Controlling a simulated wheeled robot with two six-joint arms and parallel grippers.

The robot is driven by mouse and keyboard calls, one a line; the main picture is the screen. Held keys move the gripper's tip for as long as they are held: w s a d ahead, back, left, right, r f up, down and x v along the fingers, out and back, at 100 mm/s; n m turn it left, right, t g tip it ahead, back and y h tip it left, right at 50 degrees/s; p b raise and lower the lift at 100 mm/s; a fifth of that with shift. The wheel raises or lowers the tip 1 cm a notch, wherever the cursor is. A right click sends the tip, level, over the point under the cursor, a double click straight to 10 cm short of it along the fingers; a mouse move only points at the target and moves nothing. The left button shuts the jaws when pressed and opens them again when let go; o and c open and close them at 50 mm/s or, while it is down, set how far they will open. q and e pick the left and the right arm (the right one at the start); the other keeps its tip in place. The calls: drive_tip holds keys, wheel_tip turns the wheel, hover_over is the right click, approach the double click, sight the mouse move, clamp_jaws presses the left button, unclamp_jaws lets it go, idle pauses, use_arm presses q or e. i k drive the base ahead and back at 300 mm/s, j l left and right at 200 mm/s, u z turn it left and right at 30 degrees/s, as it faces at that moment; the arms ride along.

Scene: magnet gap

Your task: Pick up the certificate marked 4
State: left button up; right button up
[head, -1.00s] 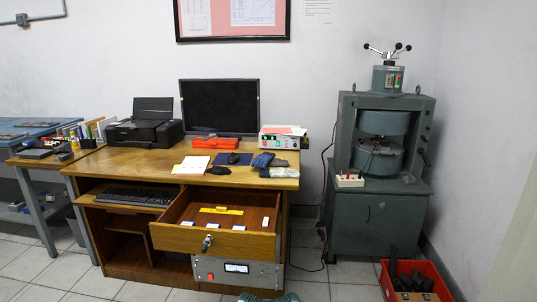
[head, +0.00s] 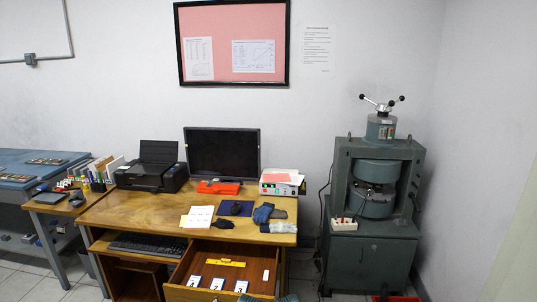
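Three small white cards with dark blue number marks stand in a row at the front of the open desk drawer: a left card (head: 194,281), a middle card (head: 217,284) and a right card (head: 241,286). The numbers are too small to read surely, so I cannot tell which one is the certificate marked 4. The open drawer (head: 180,293) is cut off by the bottom edge of the picture. Neither of my grippers is in view.
A yellow strip (head: 225,262) and a white piece (head: 266,275) lie in the drawer. A grey-green press (head: 372,200) stands to the right.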

sight(195, 281)
drive_tip(key=i+u, duration=0.35)
drive_tip(key=i+l+u, duration=0.15)
drive_tip(key=i+u, duration=0.25)
drive_tip(key=i+l+u, duration=0.5)
drive_tip(key=l+u, duration=0.2)
drive_tip(key=l, duration=0.4)
drive_tip(key=l+u, duration=0.35)
drive_tip(key=l, duration=0.35)
